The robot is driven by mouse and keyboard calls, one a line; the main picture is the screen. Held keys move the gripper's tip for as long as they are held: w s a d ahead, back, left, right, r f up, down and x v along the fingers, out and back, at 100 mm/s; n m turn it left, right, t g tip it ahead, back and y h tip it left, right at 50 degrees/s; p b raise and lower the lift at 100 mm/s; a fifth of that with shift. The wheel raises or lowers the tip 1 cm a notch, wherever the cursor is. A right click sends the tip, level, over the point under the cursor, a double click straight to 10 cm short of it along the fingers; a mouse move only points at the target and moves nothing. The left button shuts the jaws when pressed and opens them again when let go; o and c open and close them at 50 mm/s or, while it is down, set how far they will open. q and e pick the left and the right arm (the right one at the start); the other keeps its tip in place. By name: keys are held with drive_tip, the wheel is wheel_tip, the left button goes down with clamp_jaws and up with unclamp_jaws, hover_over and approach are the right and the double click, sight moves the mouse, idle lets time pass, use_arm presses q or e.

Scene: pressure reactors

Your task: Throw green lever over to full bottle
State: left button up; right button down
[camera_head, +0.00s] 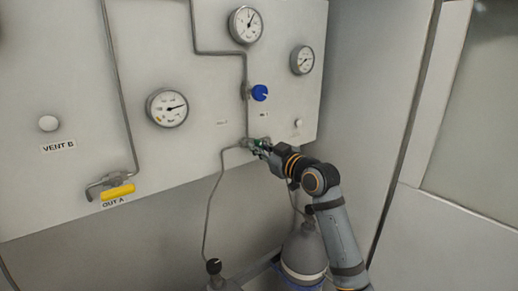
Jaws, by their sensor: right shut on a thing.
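The green lever (257,142) sits low on the white panel, below the blue knob, and is mostly hidden behind my right gripper. My right gripper (262,147) is at the lever and shut on it. The fingers are small and dark here, so the lever's exact angle cannot be told. A large grey bottle (303,252) stands below the panel, partly behind my right arm. A smaller bottle top (214,267) shows at the bottom edge, with a thin line running up to the lever's valve. Which bottle is full cannot be told. My left gripper is not in view.
The white panel (75,85) carries several round gauges, a blue knob (260,92) above the gripper, and a yellow lever (118,191) marked OUT A at the left. A grey wall (375,110) stands close on the right. Space before the panel's left half is clear.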

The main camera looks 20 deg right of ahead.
drive_tip(key=n+b, duration=0.1)
drive_tip(key=n, duration=0.2)
drive_tip(key=shift+f, duration=0.1)
drive_tip(key=shift+a+n+b, duration=0.1)
drive_tip(key=shift+n+b, duration=0.6)
drive_tip(key=shift+n, duration=0.4)
drive_tip(key=c, duration=1.4)
unclamp_jaws()
drive_tip(key=shift+s, duration=0.1)
